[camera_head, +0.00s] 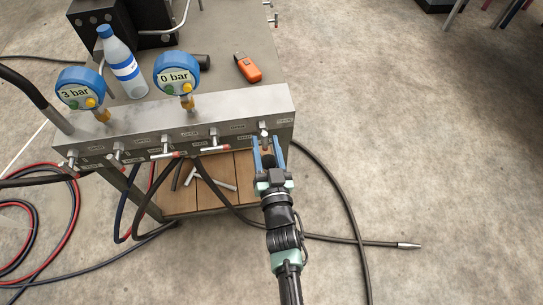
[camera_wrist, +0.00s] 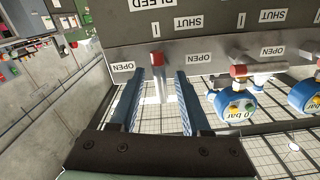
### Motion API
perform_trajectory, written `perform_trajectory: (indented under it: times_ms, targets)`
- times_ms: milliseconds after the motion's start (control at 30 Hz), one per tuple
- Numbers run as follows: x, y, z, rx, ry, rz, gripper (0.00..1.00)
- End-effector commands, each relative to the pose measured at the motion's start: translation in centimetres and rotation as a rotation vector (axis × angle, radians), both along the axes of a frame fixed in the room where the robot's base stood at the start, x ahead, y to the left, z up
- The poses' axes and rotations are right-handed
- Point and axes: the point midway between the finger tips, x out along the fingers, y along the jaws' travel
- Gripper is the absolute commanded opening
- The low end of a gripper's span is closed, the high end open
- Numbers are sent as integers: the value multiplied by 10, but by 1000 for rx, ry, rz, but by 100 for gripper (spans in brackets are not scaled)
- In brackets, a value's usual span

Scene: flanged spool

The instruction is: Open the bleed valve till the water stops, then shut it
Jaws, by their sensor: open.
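The bleed valve (camera_head: 264,130) is at the right end of the grey manifold block (camera_head: 200,116). Its label reads BLEED, upside down in the wrist view. Its metal lever with a red end (camera_wrist: 157,59) shows there between my fingers. My gripper (camera_head: 268,148) is open, one finger on each side of the lever, with gaps visible on both sides. In the wrist view, my gripper (camera_wrist: 159,80) shows its two blue fingers. OPEN and SHUT labels show near the lever; I cannot tell its setting. No water is visible.
Two blue gauges stand on the block: the left gauge (camera_head: 80,88) reads 3 bar, the right gauge (camera_head: 177,73) 0 bar. Other red-ended levers line the front. A bottle (camera_head: 121,65) and an orange device (camera_head: 247,68) are behind. A hose (camera_head: 350,215) lies on the floor.

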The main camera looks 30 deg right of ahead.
Motion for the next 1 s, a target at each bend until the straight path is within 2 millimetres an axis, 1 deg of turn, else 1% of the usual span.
perform_trajectory:
  times_ms: [33, 300, 500, 600, 700, 1000]
  targets:
    - [-11, 3, -1, 1, 3, 1, 47]
    - [-63, 18, -2, 1, 4, 1, 47]
    - [-90, 26, -1, -1, 1, 0, 47]
    - [-97, 28, 0, 1, 0, 0, 47]
    - [-100, 29, 0, 1, -1, 0, 47]
    - [-101, 29, 0, 0, -1, 0, 47]
